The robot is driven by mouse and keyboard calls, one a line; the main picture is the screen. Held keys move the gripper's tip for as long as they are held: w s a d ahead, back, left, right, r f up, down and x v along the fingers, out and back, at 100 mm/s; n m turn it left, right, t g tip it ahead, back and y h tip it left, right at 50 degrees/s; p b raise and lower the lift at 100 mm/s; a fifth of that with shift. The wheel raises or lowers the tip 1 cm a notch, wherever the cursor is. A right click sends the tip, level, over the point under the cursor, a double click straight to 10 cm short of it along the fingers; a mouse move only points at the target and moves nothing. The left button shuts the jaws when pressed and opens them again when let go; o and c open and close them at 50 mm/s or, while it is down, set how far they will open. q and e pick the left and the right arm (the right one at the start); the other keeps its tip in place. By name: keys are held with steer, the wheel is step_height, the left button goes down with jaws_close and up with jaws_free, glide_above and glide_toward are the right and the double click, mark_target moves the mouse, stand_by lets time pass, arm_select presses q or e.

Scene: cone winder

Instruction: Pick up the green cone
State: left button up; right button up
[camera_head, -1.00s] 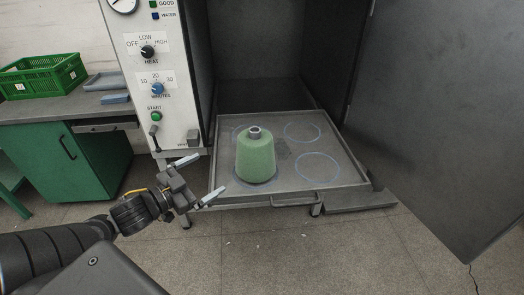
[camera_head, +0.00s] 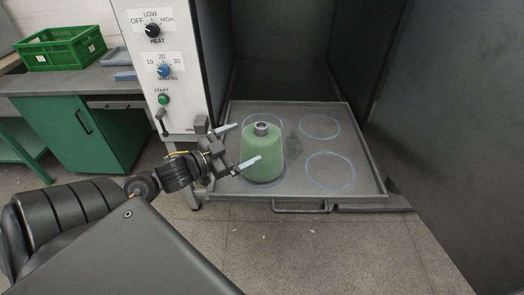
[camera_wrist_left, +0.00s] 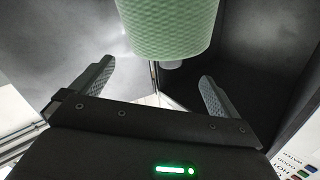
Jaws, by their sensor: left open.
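The green cone (camera_head: 264,155) stands upright on the grey tray (camera_head: 300,187), at the tray's near left, with a grey tube end showing at its top. My left gripper (camera_head: 243,143) is open at the cone's left side, its fingers pointing toward the cone. One finger is behind the cone's left edge and the other overlaps its front in the head view. In the left wrist view the cone (camera_wrist_left: 168,28) is ahead, beyond the open fingers (camera_wrist_left: 155,85); I cannot tell whether they touch it. My right gripper is not in view.
The tray has blue circles (camera_head: 330,170) marked on it and a front handle (camera_head: 300,207). A control panel (camera_head: 163,60) stands to the left, an open dark door (camera_head: 450,120) to the right. A green crate (camera_head: 60,46) sits on the bench at left.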

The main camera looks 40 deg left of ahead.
mark_target(257, 140)
arm_select(q)
steer(key=shift+x, duration=0.85)
steer(key=shift+w, duration=0.2)
steer(key=x, duration=0.4)
steer(key=shift+s+d+f+p, duration=0.1)
steer(key=shift+d+f+p, duration=0.05)
steer(key=shift+f+p, duration=0.2)
steer(key=shift+w+d+f, duration=0.1)
steer(key=shift+w+d, duration=0.05)
steer(key=shift+w, duration=0.4)
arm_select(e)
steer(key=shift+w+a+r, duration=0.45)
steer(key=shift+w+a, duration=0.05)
